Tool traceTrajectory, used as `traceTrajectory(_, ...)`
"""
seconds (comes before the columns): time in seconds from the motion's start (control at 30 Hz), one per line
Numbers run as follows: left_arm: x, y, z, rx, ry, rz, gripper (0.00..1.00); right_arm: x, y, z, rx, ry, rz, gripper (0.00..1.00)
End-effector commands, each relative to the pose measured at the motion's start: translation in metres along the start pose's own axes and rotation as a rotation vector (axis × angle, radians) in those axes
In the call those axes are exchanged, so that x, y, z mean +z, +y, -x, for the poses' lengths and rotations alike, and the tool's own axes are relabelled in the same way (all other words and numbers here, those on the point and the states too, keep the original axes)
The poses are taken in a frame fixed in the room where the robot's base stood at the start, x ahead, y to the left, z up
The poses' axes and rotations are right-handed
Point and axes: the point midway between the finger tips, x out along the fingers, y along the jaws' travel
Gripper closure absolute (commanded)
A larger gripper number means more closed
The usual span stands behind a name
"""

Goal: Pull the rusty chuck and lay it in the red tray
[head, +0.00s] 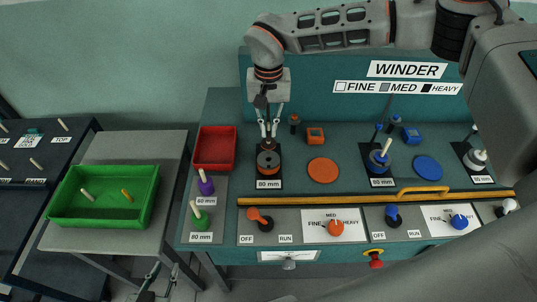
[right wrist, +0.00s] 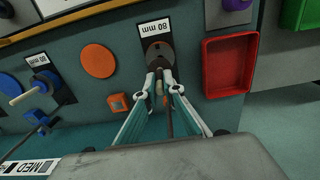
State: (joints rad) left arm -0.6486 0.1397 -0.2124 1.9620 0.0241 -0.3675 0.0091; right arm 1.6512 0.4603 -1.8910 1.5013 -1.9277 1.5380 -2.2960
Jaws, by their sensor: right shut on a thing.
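The rusty chuck (head: 268,160) is a dark, brown-grey round piece at the 80 mm label on the winder bench; it also shows in the right wrist view (right wrist: 158,50). My right gripper (head: 269,143) points down over it and is shut on its upright middle part; it also shows in the right wrist view (right wrist: 160,85). The chuck is still at its station. The red tray (head: 233,149) is empty, just left of the chuck in the head view; it also shows in the right wrist view (right wrist: 251,70). My left gripper (head: 151,276) is low at the bottom left, small and partly cut off.
A green tray (head: 68,211) with two pegs stands on a side table. Purple (head: 205,186) and green (head: 200,221) spools stand in front of the red tray. An orange disc (head: 323,170) and orange block (head: 315,135) lie right of the chuck. A yellow rail (head: 330,200) crosses the bench.

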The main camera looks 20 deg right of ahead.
Motion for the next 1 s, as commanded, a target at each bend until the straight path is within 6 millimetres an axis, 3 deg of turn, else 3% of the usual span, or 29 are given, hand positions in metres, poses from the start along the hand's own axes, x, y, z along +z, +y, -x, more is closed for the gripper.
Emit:
traceTrajectory(0.37,0.000,0.000,0.001,0.000,-0.002,0.000,0.74,0.000,0.000,0.004,-0.001,0.001,0.000,1.00)
traceTrajectory(1.0,-0.004,0.000,0.003,0.000,-0.002,0.000,0.74,0.000,0.000,0.041,0.000,0.000,-0.001,1.00)
